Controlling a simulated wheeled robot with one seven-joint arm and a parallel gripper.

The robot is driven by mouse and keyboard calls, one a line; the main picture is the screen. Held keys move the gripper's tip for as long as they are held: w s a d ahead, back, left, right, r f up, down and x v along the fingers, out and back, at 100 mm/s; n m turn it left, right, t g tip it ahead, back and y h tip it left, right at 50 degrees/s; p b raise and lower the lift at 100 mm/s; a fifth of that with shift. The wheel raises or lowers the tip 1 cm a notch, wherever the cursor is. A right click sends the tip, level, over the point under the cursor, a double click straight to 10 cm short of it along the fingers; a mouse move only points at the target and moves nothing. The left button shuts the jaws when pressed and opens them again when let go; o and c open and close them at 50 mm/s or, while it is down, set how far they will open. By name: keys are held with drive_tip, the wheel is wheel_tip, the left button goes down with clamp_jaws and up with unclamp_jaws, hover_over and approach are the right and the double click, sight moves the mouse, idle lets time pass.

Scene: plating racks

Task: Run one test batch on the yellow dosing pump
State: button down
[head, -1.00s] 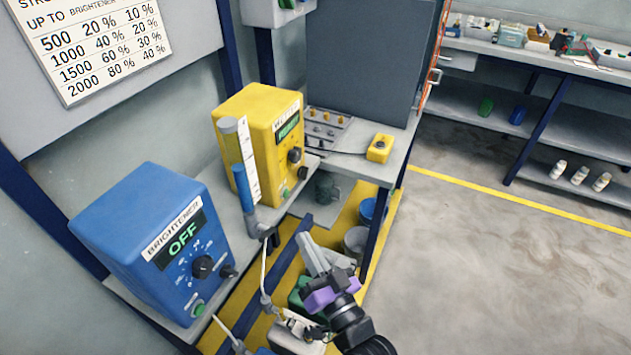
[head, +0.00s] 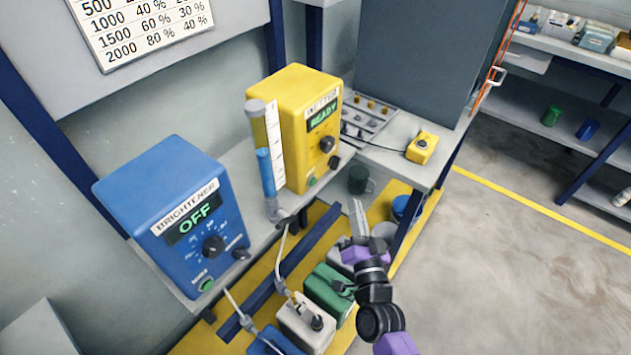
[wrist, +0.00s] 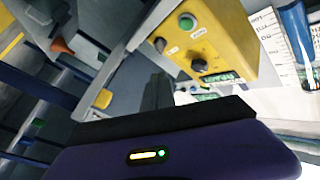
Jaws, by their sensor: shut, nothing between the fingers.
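The yellow dosing pump (head: 290,95), labelled WETTER, stands on the grey shelf. Its display (head: 323,114) reads READY in green. Its front has a large black knob (head: 327,144), a smaller dark knob (head: 333,162) and a green button (head: 312,181). The pump also shows in the wrist view (wrist: 225,35), turned over, with its green button (wrist: 186,20) near the top. A clear measuring tube (head: 266,165) with blue liquid and a white scale stands left of the pump. My gripper (head: 356,205) is shut and empty, apart from the pump, below and right of its front.
A blue pump (head: 165,185), labelled BRIGHTENER, reads OFF at the left. A yellow box (head: 421,147) with a black button sits on the bench, with a cable. Several canisters, one green (head: 328,290), stand below the shelf. A wall chart (head: 140,30) lists percentages. Open floor lies right.

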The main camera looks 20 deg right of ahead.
drive_tip(key=w+a+p, duration=0.1)
drive_tip(key=w+a, duration=0.4)
drive_tip(key=w, duration=0.2)
drive_tip(key=shift+p, duration=0.35)
drive_tip(key=shift+a, duration=0.1)
idle(1.8)
drive_tip(key=shift+w+a, duration=0.2)
drive_tip(key=shift+w, duration=0.1)
drive_tip(key=shift+w+a, duration=0.3)
drive_tip(key=shift+w, duration=0.1)
idle(0.8)
drive_tip(key=shift+s+d, duration=0.1)
idle(0.4)
drive_tip(key=shift+s+d, duration=0.45)
drive_tip(key=shift+s, duration=0.2)
drive_tip(key=shift+s+d, duration=0.75)
drive_tip(key=shift+s, duration=0.3)
drive_tip(key=shift+s+d, duration=0.7)
drive_tip(key=shift+s, duration=0.3)
drive_tip(key=shift+a, duration=0.1)
